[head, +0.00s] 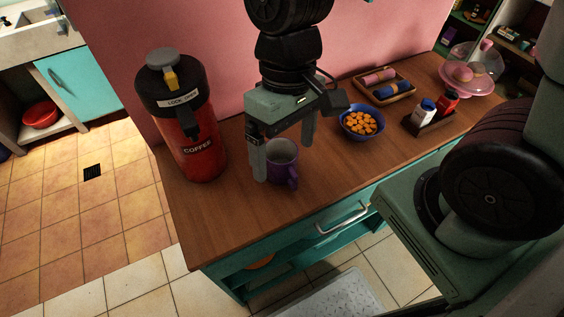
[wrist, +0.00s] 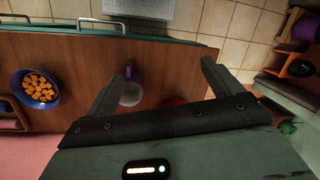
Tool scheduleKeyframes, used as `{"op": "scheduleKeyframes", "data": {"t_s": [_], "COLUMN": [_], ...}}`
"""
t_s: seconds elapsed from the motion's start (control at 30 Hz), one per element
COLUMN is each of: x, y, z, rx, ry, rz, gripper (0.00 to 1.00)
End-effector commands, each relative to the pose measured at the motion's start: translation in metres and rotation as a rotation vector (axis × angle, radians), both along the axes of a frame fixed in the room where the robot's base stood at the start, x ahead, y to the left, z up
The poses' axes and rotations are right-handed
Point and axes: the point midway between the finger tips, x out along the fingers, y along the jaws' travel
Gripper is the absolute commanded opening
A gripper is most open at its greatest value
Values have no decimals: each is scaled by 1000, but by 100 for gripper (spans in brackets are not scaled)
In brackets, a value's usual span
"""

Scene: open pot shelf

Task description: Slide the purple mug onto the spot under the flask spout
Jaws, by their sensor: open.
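The purple mug (head: 284,172) stands upright on the wooden counter, its handle toward the counter's front edge. It also shows in the wrist view (wrist: 131,96), closer to the left finger there. My gripper (head: 284,160) is open and reaches down with its fingers on either side of the mug; I cannot tell whether either touches it. The red flask (head: 200,155), marked COFFEE, stands left of the mug. Its black spout (head: 192,127) faces the front. No marked spot shows under the spout. In the wrist view a bit of red (wrist: 174,102) shows between the fingers.
A blue bowl of orange pieces (head: 362,122) stands right of the mug. Behind it is a wooden tray with rolls (head: 383,85). A caddy with two small bottles (head: 428,119) and a pink domed stand (head: 470,75) are farther right. The counter between flask and mug looks clear.

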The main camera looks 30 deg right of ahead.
Motion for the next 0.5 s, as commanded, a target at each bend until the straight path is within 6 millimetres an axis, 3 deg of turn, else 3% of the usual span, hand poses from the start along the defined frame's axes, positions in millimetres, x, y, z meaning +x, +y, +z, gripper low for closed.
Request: {"op": "scheduleKeyframes", "data": {"t_s": [0.2,0.5], "x": [35,72], "y": [-23,-63], "z": [-26,-69], "rx": [51,156], "ry": [210,472], "rz": [-341,-801], "gripper": [91,91]}}
